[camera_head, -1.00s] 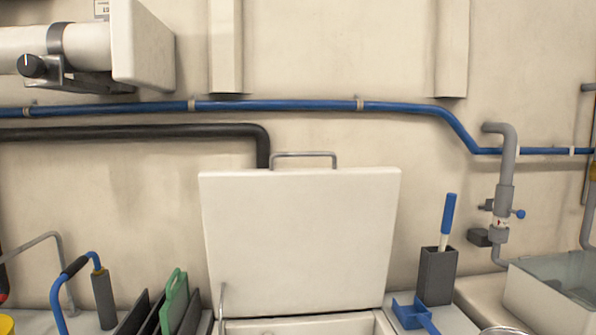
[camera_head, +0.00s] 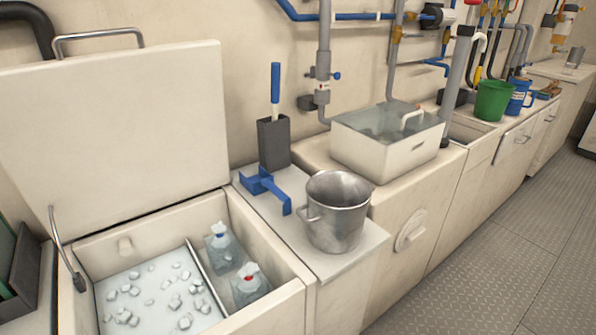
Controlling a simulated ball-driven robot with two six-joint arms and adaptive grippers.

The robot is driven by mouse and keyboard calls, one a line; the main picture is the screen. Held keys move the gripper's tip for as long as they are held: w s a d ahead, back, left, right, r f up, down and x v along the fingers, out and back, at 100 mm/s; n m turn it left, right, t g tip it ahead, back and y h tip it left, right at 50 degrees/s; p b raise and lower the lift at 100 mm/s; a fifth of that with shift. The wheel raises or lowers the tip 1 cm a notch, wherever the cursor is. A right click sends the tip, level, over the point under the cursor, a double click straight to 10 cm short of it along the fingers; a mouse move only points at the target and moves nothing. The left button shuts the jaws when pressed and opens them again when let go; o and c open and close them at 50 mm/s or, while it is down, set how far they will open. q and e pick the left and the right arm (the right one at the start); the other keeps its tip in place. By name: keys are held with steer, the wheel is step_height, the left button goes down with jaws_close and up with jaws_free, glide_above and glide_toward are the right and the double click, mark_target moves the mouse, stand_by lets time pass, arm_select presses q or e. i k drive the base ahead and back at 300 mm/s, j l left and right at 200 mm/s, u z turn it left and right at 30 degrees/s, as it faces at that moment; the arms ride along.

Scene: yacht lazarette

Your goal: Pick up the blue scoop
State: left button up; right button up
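A blue scoop-like object (camera_head: 262,184) lies on the light counter between the open ice chest and the metal pot. It has a wider part at the back left and a narrow arm reaching toward the front right. It appears to rest beside the foot of a dark grey holder (camera_head: 273,146), apart from the pot (camera_head: 337,214). A blue-handled tool (camera_head: 275,84) stands upright in that holder. Neither of my grippers is in view.
The ice chest's raised lid (camera_head: 110,140) leans at the left. The open chest (camera_head: 250,233) holds ice cubes and two clear bags. A basin with clear contents (camera_head: 390,150), a green bucket (camera_head: 494,100) and a blue jug (camera_head: 519,95) stand further right. The floor at right is clear.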

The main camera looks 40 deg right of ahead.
mark_target(263, 181)
steer(key=z, duration=0.95)
